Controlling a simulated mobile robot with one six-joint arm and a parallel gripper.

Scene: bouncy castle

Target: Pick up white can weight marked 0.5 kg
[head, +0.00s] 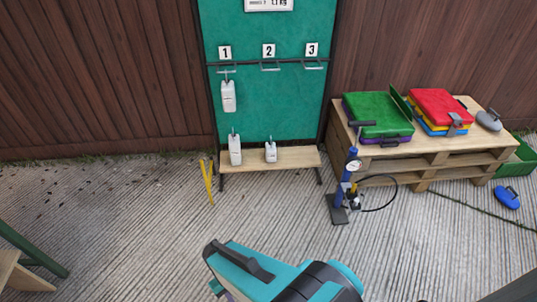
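Three white can weights with hooks on top show in the head view. One tall weight (228,96) hangs from the hook under number 1 on the green board. Another tall weight (235,149) stands on the low wooden shelf at the board's foot. A shorter weight (271,152) stands to its right on the same shelf. Their markings are too small to read, so I cannot tell which is 0.5 kg. My teal and black arm shows at the bottom centre, well in front of the shelf. I cannot make out my gripper's fingers.
The green board (272,105) has hooks numbered 1 to 3; 2 and 3 are empty. Yellow tongs (207,182) lean at the shelf's left. A blue pump (347,185) with a hose stands right. A pallet (435,150) holds cases. The ribbed floor before the shelf is clear.

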